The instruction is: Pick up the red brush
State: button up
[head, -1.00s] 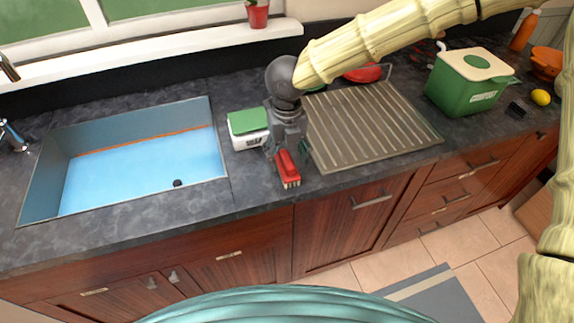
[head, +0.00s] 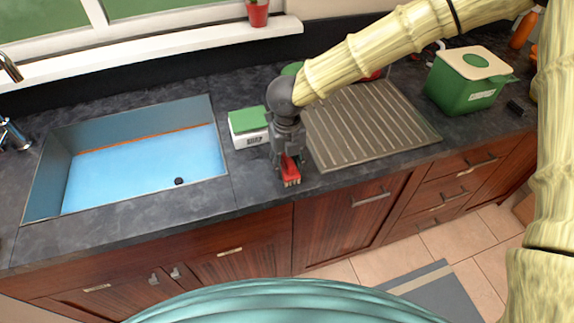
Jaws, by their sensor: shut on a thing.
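The red brush (head: 290,168) is at the lower end of my gripper (head: 284,160), over the counter strip between the sink and the ribbed drainboard. It has a red body and pale bristles at its near end. My gripper points down and is shut on the brush. The fingers hide part of the brush. I cannot tell whether the brush touches the counter.
A white box with a green top (head: 248,128) stands just left of my gripper. The blue sink (head: 140,165) is further left. The ribbed drainboard (head: 375,130) lies to the right, with a green bin (head: 462,85) beyond it. A red pot (head: 258,14) stands on the sill.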

jog(key=shift+r+b, duration=0.3)
jog(key=shift+r, duration=0.3)
notch_tip(320, 180, up, 2)
jog(key=shift+r+b, duration=0.1)
jog(key=shift+b, duration=0.4)
jog(key=s+b, duration=0.1)
jog(key=s, duration=0.4)
jog(key=s+a+r+b, duration=0.1)
jog(key=s, duration=0.4)
jog(key=s+b, duration=0.2)
jog(key=s, duration=0.4)
jog(key=shift+a+r, duration=0.3)
jog(key=shift+a, duration=0.05)
